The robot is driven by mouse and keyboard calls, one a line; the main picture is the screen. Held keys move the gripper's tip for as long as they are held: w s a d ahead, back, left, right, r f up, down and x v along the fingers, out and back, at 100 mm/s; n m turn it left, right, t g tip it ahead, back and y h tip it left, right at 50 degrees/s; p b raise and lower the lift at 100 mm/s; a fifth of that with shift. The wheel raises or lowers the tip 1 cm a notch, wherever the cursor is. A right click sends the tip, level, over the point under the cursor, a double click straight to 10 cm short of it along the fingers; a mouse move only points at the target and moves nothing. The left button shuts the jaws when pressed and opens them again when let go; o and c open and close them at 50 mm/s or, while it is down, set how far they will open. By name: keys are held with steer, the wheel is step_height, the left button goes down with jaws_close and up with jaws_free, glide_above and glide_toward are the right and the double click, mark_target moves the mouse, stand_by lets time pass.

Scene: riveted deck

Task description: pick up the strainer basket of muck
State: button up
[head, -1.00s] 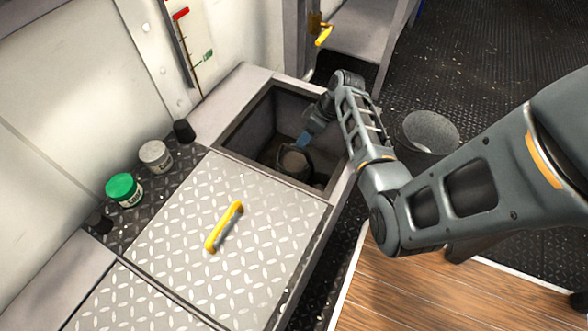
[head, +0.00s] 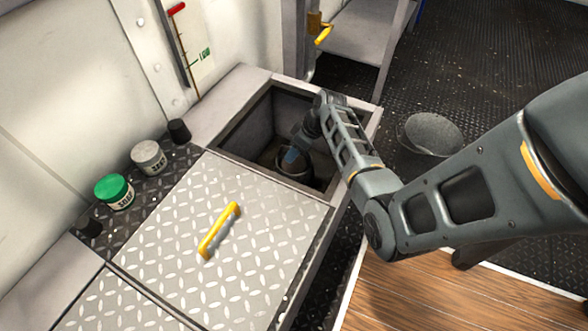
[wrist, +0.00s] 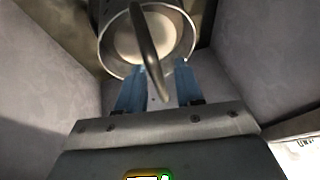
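The strainer basket (head: 294,172) is a round metal pot low inside the open square well in the deck box. In the wrist view the basket (wrist: 187,47) shows its rim, a pale, smooth-looking filling, and a dark arched handle (wrist: 150,55) standing up across it. My gripper (wrist: 158,88) has its two blue fingers apart. The near end of the handle shows in the gap between them, and neither finger visibly presses on it. In the head view my gripper (head: 292,156) reaches down into the well over the basket and hides part of it.
The well's rim (head: 235,133) and walls close in around my arm. A treadplate lid with a yellow handle (head: 219,230) lies in front. A green-lidded jar (head: 114,192) and a grey-lidded jar (head: 148,158) stand left. A grey bucket (head: 430,135) stands right on the floor.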

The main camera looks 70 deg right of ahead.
jaws_close()
stand_by(0.5)
